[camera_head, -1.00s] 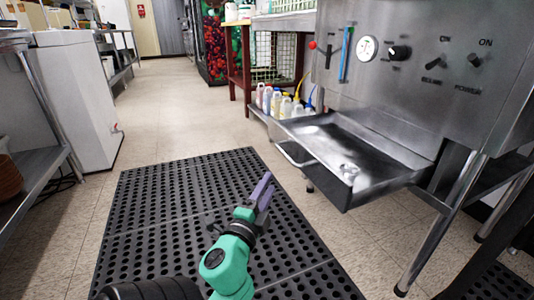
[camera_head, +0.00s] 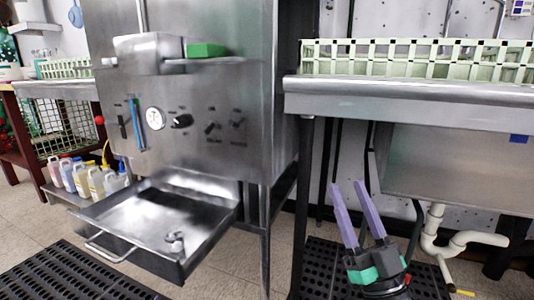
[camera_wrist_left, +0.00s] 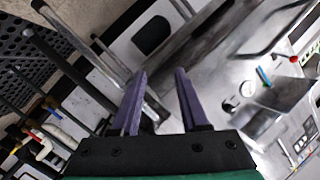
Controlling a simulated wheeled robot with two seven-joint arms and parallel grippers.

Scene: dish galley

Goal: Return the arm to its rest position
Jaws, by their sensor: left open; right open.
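A steel dish machine (camera_head: 205,95) with a pulled-out tray (camera_head: 110,215) stands left of centre. A steel counter (camera_head: 420,95) bears a pale green rack (camera_head: 400,62). White pipes (camera_head: 440,235) hang below it. Several bottles (camera_head: 82,178) stand at left. Black mats (camera_head: 75,275) cover some floor.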

